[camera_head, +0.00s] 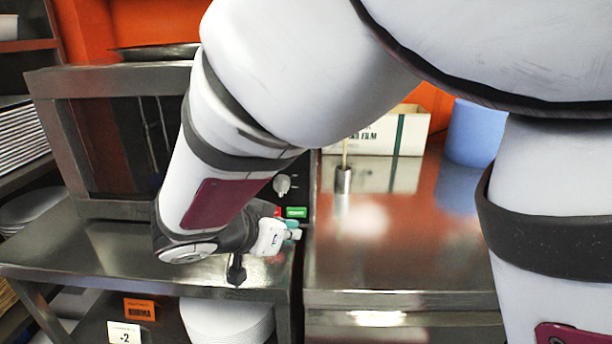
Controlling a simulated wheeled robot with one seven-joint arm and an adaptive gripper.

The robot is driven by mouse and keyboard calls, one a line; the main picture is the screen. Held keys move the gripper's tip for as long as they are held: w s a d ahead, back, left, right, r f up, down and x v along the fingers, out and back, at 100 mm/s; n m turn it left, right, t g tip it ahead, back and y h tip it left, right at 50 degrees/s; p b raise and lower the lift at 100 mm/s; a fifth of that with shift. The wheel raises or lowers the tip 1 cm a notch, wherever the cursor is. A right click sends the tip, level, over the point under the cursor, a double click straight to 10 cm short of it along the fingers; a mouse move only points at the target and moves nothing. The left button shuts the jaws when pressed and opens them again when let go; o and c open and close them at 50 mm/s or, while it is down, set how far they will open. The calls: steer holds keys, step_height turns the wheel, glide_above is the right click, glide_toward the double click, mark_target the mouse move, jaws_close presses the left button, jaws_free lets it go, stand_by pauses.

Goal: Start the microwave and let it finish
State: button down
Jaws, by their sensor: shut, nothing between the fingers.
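The microwave (55,120) is a steel box on a metal table at the left, with a dark glass door (112,140) that looks shut. Its dark control panel at the right side shows a pale knob (282,185), a green button (296,212) and a sliver of a red button beside it. My arm hides the middle of the microwave and part of the panel. My gripper (295,231) is shut and empty, just below the green button in the picture. I cannot tell whether it touches the panel. No light shows behind the door.
A steel counter (400,255) stands right of the microwave's table, mostly clear. On it are a metal cup (343,180) holding a stick, a cardboard box (413,130) and a blue container (474,132).

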steer(key=shift+s+b, duration=0.7)
steer(key=shift+s, duration=1.2)
steer(key=s+d+r+g, duration=0.1)
steer(key=d, duration=0.3)
steer(key=d+r+g, duration=0.1)
steer(key=d, duration=0.2)
steer(key=s+d+r+g+h, duration=0.1)
steer(key=d, duration=0.3)
steer(key=shift+s+d, duration=0.3)
steer(key=shift+d, duration=0.05)
steer(key=s+d+r+n+g, duration=0.15)
steer(key=s+d+g, duration=0.25)
steer(key=s+d, duration=0.5)
steer(key=s+d+f+n+g+y, duration=0.1)
steer(key=s+n+y, duration=0.15)
steer(key=s, duration=0.55)
steer(key=s+d+f+n+y, duration=0.1)
steer(key=s+d+n+y, duration=0.1)
steer(key=s+y, duration=0.35)
step_height(320, 180, up, 20)
steer(key=s+t+h+p, duration=0.1)
steer(key=t+p, duration=0.2)
steer(key=p, duration=1.4)
steer(key=shift+s+a+f+p, duration=0.15)
steer(key=shift+s+a+p, duration=0.15)
steer(key=shift+a, duration=0.05)
